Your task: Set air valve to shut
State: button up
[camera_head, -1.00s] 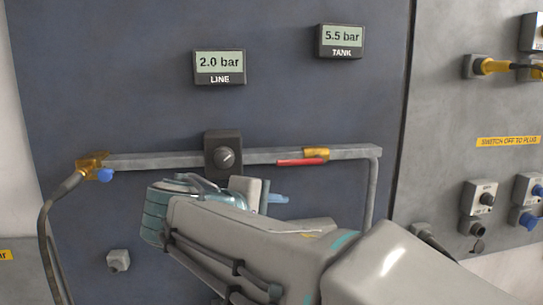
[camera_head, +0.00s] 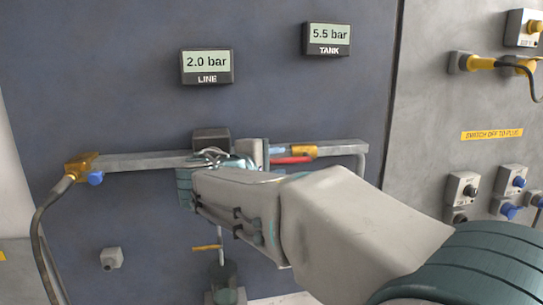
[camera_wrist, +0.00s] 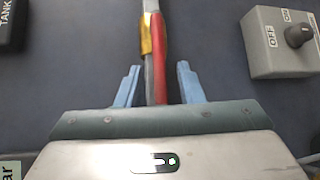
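The air valve has a brass body (camera_head: 304,151) on the grey pipe and a red lever (camera_head: 290,160) lying along the pipe. In the wrist view the red lever (camera_wrist: 158,55) runs lengthwise beside the brass body (camera_wrist: 146,35), with its near end between my fingers. My gripper (camera_wrist: 157,72) is open, with one blue finger on each side of the lever and gaps visible on both sides. In the head view my gripper (camera_head: 274,155) is at the pipe just left of the brass body; my wrist hides part of the pipe.
The LINE display (camera_head: 207,66) reads 2.0 bar and the TANK display (camera_head: 327,39) 5.5 bar. A dark regulator block (camera_head: 211,139) is partly hidden behind my wrist. An OFF/ON switch box (camera_wrist: 281,42) stands at right.

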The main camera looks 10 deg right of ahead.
jog(key=shift+x, duration=0.95)
jog(key=shift+c, duration=0.3)
grip_shut()
